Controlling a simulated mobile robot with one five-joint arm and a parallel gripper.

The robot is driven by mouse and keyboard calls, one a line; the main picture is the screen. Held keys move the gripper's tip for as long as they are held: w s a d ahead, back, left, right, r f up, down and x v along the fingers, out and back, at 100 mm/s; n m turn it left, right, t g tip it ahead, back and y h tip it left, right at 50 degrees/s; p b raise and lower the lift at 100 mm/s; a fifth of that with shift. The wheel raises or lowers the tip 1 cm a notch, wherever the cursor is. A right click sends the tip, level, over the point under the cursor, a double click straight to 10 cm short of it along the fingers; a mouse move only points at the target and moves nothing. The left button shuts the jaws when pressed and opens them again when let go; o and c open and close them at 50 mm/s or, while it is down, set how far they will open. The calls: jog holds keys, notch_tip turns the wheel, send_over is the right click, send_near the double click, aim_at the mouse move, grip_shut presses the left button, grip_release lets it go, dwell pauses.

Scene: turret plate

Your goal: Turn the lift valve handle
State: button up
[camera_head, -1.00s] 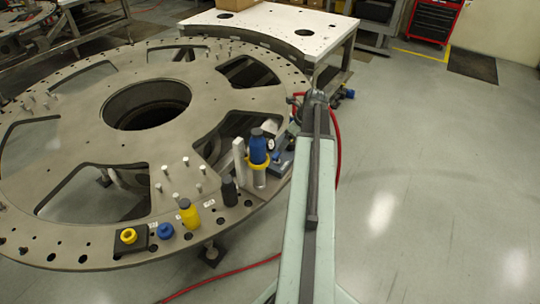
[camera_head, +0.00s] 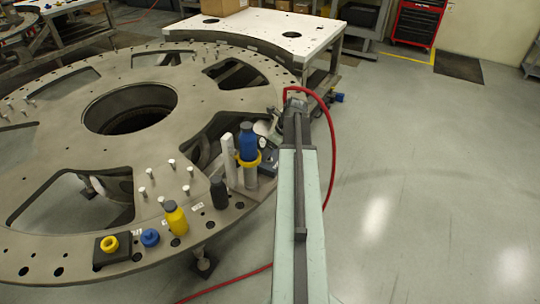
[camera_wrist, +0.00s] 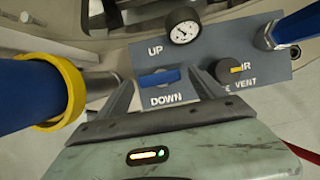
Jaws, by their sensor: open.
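In the wrist view, a grey panel (camera_wrist: 230,62) fills the upper middle, lettered UP and DOWN. A blue handle (camera_wrist: 160,78) lies nearly level between these two words; I take it as the lift valve handle. My gripper (camera_wrist: 162,80) is open, with one finger to each side of the handle. The handle shows between the fingertips; I cannot tell whether they touch it. In the head view, my arm reaches toward the plate's right rim, and my gripper and the handle cannot be made out.
A blue cylinder with a yellow collar (camera_wrist: 68,92) stands close left of my gripper. The turret plate (camera_head: 60,115) lies left; open floor (camera_head: 420,190) lies right. A red hose (camera_head: 331,140) loops beside my arm.

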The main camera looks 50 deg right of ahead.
jog(key=shift+r, duration=0.1)
jog(key=c, duration=1.2)
jog(key=shift+a, duration=0.15)
jog(key=shift+c, duration=0.8)
